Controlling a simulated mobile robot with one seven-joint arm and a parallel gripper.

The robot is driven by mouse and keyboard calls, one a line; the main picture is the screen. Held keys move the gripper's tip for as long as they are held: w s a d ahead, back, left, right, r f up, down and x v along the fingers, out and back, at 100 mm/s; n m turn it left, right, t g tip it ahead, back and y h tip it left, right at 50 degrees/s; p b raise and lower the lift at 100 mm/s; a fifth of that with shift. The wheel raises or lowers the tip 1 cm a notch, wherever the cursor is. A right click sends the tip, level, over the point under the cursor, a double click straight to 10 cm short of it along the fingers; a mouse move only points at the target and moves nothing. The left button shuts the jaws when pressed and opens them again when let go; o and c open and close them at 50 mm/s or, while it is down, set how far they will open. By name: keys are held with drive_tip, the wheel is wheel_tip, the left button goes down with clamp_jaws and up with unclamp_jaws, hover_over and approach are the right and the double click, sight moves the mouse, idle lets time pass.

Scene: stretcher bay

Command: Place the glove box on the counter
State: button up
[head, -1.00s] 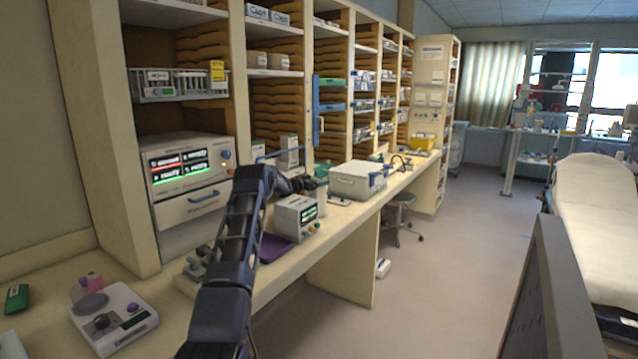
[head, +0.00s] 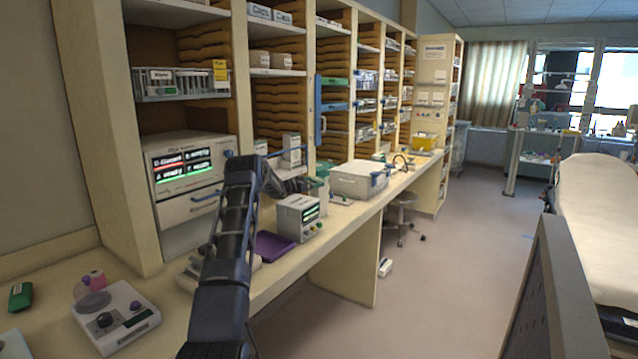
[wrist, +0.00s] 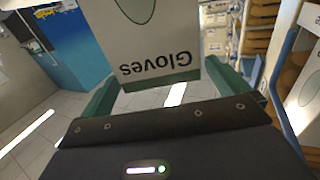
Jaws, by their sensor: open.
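The glove box, white with a green band and the word "Gloves" upside down, fills the top middle of the wrist view (wrist: 150,45). My gripper (wrist: 160,88) is open, with one green finger on either side of the box's near end. I cannot tell whether the fingers touch it. In the head view, my arm reaches over the counter (head: 345,222), and its far end is partly hidden. A white box with a green mark shows just beyond it; I cannot tell if it is the glove box.
A grey monitor (head: 298,217), a purple tray (head: 272,246) and a large white case (head: 358,180) stand on the counter. A centrifuge-like device (head: 115,316) is at front left. Shelves rise behind; a blue handle (wrist: 287,65) is close right in the wrist view.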

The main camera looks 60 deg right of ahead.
wheel_tip(320, 180, up, 7)
idle(0.3)
idle(0.5)
